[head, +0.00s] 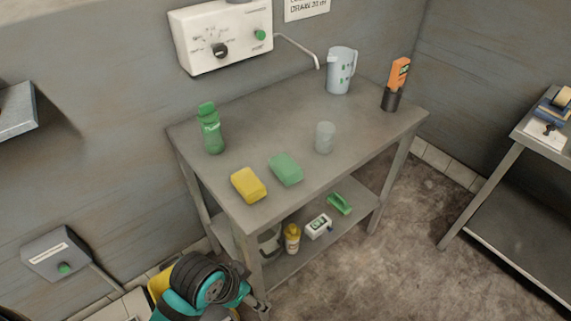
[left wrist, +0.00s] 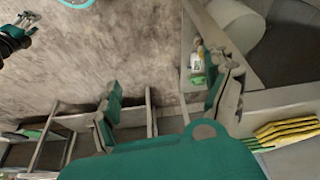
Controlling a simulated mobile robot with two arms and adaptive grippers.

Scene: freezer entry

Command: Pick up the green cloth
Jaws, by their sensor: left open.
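My left gripper (head: 259,303) is low by the table's near front leg, below the tabletop and well apart from the cloth. In the left wrist view my left gripper (left wrist: 165,108) has its fingers wide apart with nothing between them.
A green bottle (head: 211,129), a clear glass (head: 325,138), a jug (head: 341,70) and an orange item in a dark holder (head: 391,98) stand around the cloth. The lower shelf holds a yellow bottle (head: 292,238) and a white device (head: 318,226). Another table (head: 535,135) stands right.

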